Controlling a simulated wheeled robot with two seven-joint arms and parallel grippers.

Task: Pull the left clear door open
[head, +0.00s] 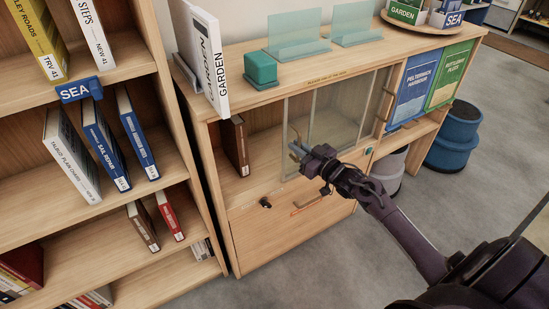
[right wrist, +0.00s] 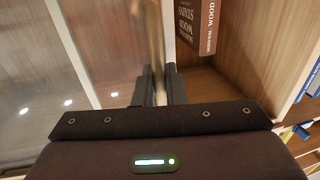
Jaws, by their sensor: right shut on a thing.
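The left clear door (head: 299,120) is a see-through pane in the front of the low wooden cabinet, seen in the head view. To its left the cabinet's compartment is uncovered, with a brown book (head: 235,146) standing inside. My right gripper (head: 294,150) is at the pane's left part. In the right wrist view my right gripper (right wrist: 159,88) is shut on an upright, light handle strip (right wrist: 158,40) of the door. The pane lies left of the strip, and the open compartment with the brown book (right wrist: 194,28) lies right. My left gripper is not in view.
A bookcase (head: 90,235) stands close on the left. A white book (head: 207,65), a teal box (head: 261,68) and clear stands (head: 297,40) are on the cabinet top (head: 335,64). A drawer (head: 290,225) is below the door.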

